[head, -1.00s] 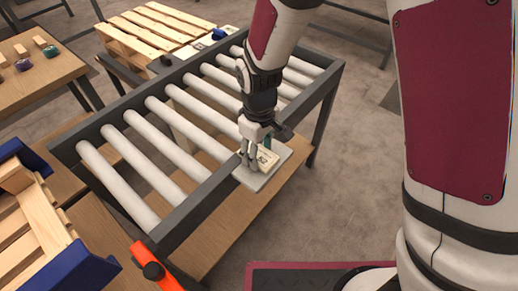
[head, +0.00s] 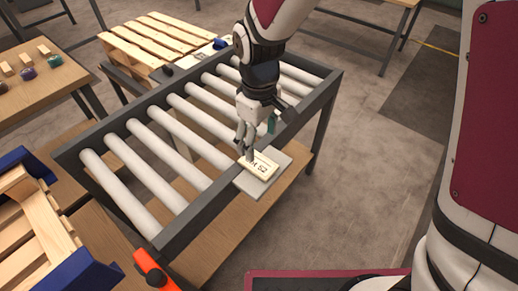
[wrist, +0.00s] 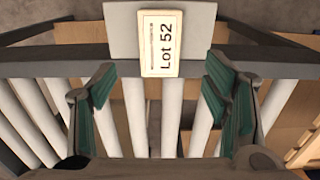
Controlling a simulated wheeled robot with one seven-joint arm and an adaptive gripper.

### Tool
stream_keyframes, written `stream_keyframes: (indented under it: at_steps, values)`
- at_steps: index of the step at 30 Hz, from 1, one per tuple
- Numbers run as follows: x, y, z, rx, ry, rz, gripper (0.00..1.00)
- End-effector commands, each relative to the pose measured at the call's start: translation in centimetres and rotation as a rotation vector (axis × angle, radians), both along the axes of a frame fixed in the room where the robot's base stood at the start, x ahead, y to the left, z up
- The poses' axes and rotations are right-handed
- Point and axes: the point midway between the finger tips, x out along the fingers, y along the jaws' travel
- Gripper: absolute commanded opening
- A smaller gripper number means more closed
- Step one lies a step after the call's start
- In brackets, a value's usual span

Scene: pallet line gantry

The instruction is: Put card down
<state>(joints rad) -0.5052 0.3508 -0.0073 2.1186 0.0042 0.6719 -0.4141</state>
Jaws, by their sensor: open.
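The card (head: 259,166) is cream with dark print and lies flat on a small grey plate (head: 248,187) at the near side of the roller conveyor. In the wrist view the card (wrist: 161,43) reads "Lot 52" and rests on the grey plate (wrist: 120,30), its lower end over the conveyor's dark rail. My gripper (head: 252,146) is just behind the card, above the rail and rollers. In the wrist view my gripper (wrist: 162,90) has its green-padded fingers wide apart, with nothing between them, and the card is beyond the fingertips.
The roller conveyor (head: 171,133) has a dark frame and white rollers. A table (head: 45,88) with small blocks and round items stands at left. A blue-cornered pallet (head: 45,222) and an orange piece (head: 153,271) are near left.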

Motion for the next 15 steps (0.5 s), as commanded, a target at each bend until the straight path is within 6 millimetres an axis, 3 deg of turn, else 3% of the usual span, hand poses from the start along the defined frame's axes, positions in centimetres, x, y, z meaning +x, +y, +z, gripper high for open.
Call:
stream_keyframes:
  at_steps: [6,15]
  values:
    - [0.0,0.0,2.9,0.0,0.0,-0.001,0.69]
    - [0.0,0.0,3.6,0.0,0.0,-0.001,0.69]
